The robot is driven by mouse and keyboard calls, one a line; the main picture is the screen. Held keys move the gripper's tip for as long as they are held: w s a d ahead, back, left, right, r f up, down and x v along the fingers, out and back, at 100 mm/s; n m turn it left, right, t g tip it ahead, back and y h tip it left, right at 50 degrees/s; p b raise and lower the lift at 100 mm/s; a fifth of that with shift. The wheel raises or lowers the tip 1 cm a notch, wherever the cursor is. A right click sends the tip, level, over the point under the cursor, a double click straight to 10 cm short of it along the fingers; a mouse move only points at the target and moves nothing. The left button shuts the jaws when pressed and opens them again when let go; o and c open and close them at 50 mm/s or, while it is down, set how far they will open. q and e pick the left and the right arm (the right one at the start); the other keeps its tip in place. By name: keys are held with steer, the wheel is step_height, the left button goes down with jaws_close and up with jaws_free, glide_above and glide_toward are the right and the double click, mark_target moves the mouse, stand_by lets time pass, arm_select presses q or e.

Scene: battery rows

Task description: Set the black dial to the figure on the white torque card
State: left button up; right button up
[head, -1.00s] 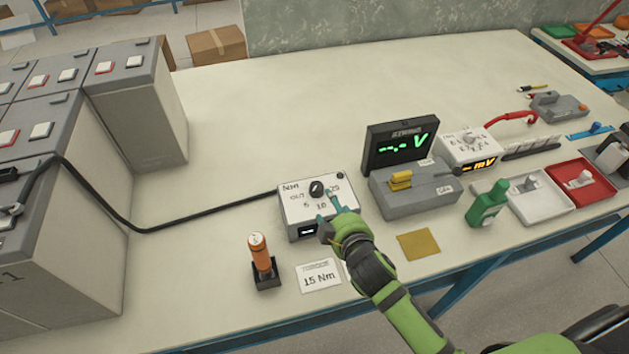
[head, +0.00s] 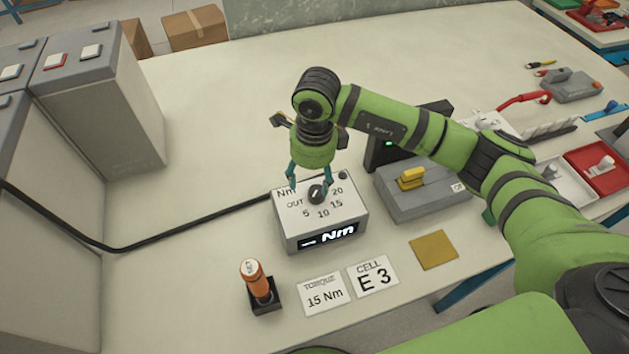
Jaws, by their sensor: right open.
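The black dial (head: 318,194) sits on top of a light grey box (head: 288,228) marked Nm, with OUT, 5, 10, 15 and 20 printed around it. The box's front display shows dashes and "Nm". I cannot tell which mark the dial points to. The white torque card (head: 323,296) lies flat in front of the box and reads 15 Nm. My right gripper (head: 309,184) points down over the box, open, its fingertips on either side of the dial. I cannot tell whether they touch it. My left gripper is not in view.
A white cell card (head: 373,276) reads E 3. A grey device with a yellow part (head: 425,200) stands right of the box. A black cable (head: 150,244) runs left to tall batteries.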

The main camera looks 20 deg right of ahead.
mark_target(318, 191)
steer(key=shift+w+d+h, duration=0.25)
steer(key=shift+d+h, duration=0.15)
steer(key=shift+d, duration=0.35)
steer(key=shift+d+f+p, duration=0.15)
steer(key=shift+f+p, duration=0.1)
steer(key=shift+p, duration=0.05)
step_height(318, 191, down, 5)
steer(key=shift+r+p, duration=0.1)
steer(key=shift+p, duration=0.9)
steer(key=shift+w+f, duration=0.1)
steer(key=shift+f, duration=0.5)
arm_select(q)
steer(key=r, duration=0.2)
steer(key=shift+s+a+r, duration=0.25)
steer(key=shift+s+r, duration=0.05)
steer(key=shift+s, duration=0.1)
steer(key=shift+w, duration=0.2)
arm_select(e)
steer(key=c, duration=1.1)
